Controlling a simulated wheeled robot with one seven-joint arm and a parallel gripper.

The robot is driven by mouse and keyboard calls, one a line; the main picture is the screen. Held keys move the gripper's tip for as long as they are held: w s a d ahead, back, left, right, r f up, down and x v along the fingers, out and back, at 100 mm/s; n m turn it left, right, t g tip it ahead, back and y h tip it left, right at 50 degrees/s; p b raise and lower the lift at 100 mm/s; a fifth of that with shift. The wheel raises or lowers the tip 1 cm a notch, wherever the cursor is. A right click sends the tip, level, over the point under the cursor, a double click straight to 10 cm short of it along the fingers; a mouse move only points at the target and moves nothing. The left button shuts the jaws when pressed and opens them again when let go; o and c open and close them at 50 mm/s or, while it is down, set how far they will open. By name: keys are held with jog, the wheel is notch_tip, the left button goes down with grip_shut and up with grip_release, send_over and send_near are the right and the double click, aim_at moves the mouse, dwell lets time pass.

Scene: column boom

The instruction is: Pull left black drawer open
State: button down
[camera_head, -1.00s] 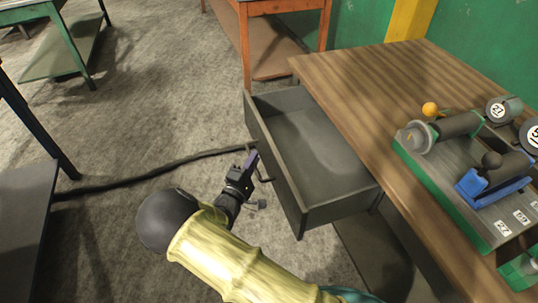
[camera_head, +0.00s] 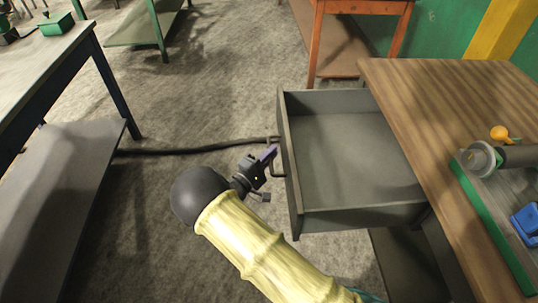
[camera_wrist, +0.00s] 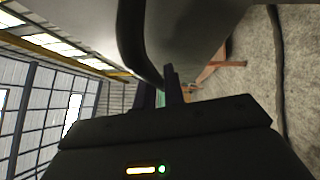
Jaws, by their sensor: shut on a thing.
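The black drawer (camera_head: 357,152) stands pulled well out from under the wooden-topped table, and its inside looks empty. Its front panel (camera_head: 287,165) faces left, with a dark bar handle (camera_head: 279,172) on it. My gripper (camera_head: 268,158) is at this handle, shut on it. In the wrist view the drawer handle (camera_wrist: 133,45) runs down as a dark curved bar to my gripper's fingers (camera_wrist: 168,88). The exact contact between fingers and handle is small and partly hidden.
The wooden tabletop (camera_head: 455,130) holds a green-edged tray (camera_head: 492,218) with tools at the right. A dark table with a lower shelf (camera_head: 62,190) stands at the left. A black cable (camera_head: 195,149) lies on the carpet.

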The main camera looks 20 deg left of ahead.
jog(key=shift+f, duration=0.15)
jog(key=c, duration=1.5)
grip_release()
jog(key=shift+s+a, duration=0.1)
jog(key=v, duration=1.7)
jog(key=shift+p, duration=0.35)
jog(key=shift+s+a, duration=0.1)
jog(key=shift+r, duration=0.2)
notch_tip(320, 180, up, 10)
jog(key=p, duration=1)
